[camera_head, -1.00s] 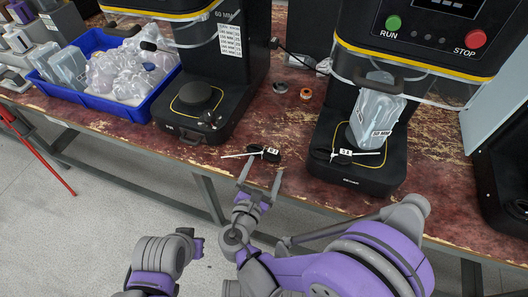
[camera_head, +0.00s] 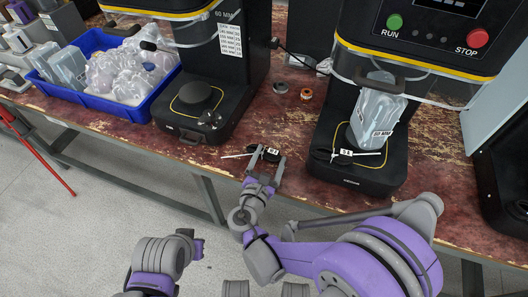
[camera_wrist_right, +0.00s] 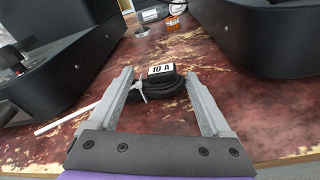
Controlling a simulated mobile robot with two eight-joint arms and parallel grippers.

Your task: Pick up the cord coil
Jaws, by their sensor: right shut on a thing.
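The cord coil (camera_head: 266,152) is a black bundle with a white label and a pale tie, at the front edge of the worn red-brown bench. In the right wrist view the coil (camera_wrist_right: 166,90) shows a label reading "10 A". My right gripper (camera_head: 266,160) reaches over the bench edge and is shut on the coil, with one finger on each side. In the right wrist view the gripper (camera_wrist_right: 158,76) has the coil between its fingers, and the coil looks at bench level.
A similar black coil (camera_head: 338,155) with a label and pale tie lies on the base of the right machine (camera_head: 352,182). The left machine (camera_head: 190,125) stands to the left, beside a blue crate (camera_head: 110,104) of clear containers. Small round parts (camera_head: 306,94) lie farther back.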

